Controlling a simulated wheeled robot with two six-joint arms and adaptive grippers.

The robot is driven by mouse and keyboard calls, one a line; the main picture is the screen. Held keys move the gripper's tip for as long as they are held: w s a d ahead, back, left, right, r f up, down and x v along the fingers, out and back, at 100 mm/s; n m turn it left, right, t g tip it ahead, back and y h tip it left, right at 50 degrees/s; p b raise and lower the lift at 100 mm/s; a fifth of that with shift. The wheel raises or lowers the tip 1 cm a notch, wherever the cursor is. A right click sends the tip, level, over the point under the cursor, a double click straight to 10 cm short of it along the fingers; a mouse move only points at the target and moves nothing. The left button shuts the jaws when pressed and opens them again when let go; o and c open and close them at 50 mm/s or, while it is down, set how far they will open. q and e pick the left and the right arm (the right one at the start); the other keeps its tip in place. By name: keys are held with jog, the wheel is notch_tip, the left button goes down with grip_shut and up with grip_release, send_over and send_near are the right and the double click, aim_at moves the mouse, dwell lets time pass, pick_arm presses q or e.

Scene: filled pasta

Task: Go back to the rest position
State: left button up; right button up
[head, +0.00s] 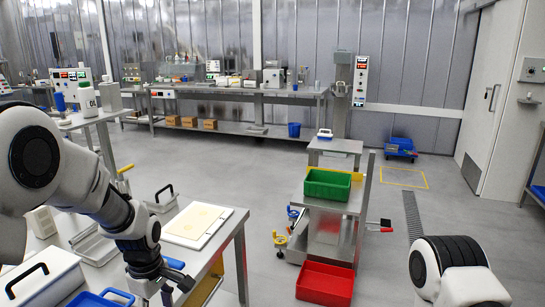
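My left arm comes in from the left and reaches down over the near steel table (232,232). My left gripper (166,287) is dark and hangs low near the table's front part, just below a pale board (203,224) with a thin yellowish sheet on it. Its fingertips are small and partly cut off by the view's lower edge, so I cannot tell whether it is open or shut. I see no object clearly held in it. Only a white and black part of my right arm shows at the lower right; my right gripper is out of view.
White boxes with black handles (42,283) and a blue tray (98,299) crowd the near table. A cart with a green bin (327,184) stands right of centre, a red bin (325,283) low before it. Grey floor (265,180) lies open between table and cart.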

pick_arm(q)
jog(key=s+a+f+g, duration=0.1)
jog(key=s+f+g, duration=0.25)
jog(key=f, duration=0.75)
jog(key=s+f+m, duration=0.2)
jog(key=s+f, duration=0.3)
jog(key=s, duration=0.4)
jog(key=s+f+m, duration=0.3)
jog(key=s+f, duration=0.2)
jog(key=s, duration=0.4)
jog(key=s+f+m, duration=0.2)
jog(key=s+f, duration=0.3)
jog(key=s, duration=0.4)
jog(key=w+m+t, duration=0.1)
jog(key=m, duration=0.1)
jog(key=w+m+t, duration=0.1)
jog(key=w+m, duration=0.1)
jog(key=w+m+t, duration=0.1)
jog(key=m, duration=0.1)
jog(key=shift+w+r+m+t, duration=0.2)
jog(key=shift+r+m+t, duration=0.1)
jog(key=shift+m+t, duration=0.1)
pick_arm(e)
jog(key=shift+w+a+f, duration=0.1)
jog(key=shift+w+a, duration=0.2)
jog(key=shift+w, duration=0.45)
